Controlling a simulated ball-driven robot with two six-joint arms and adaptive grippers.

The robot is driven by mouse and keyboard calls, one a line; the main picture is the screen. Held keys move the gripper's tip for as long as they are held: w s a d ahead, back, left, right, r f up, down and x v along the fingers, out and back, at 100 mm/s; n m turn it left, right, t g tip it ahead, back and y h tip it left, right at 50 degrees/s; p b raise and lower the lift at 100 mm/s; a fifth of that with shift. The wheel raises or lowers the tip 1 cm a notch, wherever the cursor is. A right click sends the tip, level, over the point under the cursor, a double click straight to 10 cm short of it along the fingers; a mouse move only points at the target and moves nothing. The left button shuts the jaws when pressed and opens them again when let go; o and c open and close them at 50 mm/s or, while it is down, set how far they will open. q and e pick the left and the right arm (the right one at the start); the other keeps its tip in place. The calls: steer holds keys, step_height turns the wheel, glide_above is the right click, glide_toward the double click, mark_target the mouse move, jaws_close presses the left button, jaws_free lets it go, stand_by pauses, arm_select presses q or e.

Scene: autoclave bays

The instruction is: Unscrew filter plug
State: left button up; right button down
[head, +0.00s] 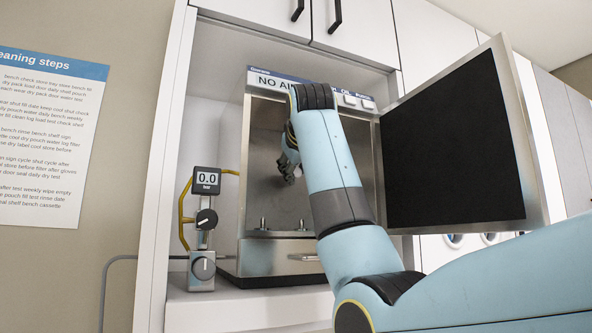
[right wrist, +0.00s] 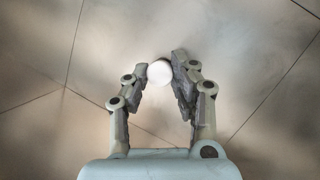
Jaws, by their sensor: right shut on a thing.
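The filter plug (right wrist: 159,73) is a small white round piece in the right wrist view, seen against a brushed metal wall. My right gripper (right wrist: 160,68) is shut on it, with one fingertip at each side. In the head view my right gripper (head: 288,170) is inside the open steel autoclave (head: 256,170), partly hidden by my own forearm. I cannot make out the plug clearly there. Whether it still sits in its hole cannot be told. My left gripper is not in view.
The autoclave door (head: 455,150) stands open to the right, beside my right arm. A pressure gauge reading 0.0 (head: 207,180) with black knobs and yellow tubing stands at the left. Two short studs (head: 263,223) rise at the front of the autoclave. Cabinets surround the bay.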

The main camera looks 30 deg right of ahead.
steer(key=shift+f+n+h, duration=0.2)
steer(key=shift+n+h, duration=0.2)
steer(key=shift+n, duration=0.5)
steer(key=shift+r+n+t, duration=0.1)
steer(key=shift+n+t, duration=0.2)
steer(key=shift+n, duration=0.1)
steer(key=n+t+h, duration=0.1)
steer(key=n, duration=0.1)
steer(key=shift+a+n+b, duration=0.1)
steer(key=shift+n+b, duration=0.2)
steer(key=shift+b, duration=0.05)
steer(key=n+t+h, duration=0.1)
steer(key=n, duration=0.2)
steer(key=shift+n, duration=0.3)
steer(key=shift+f, duration=0.2)
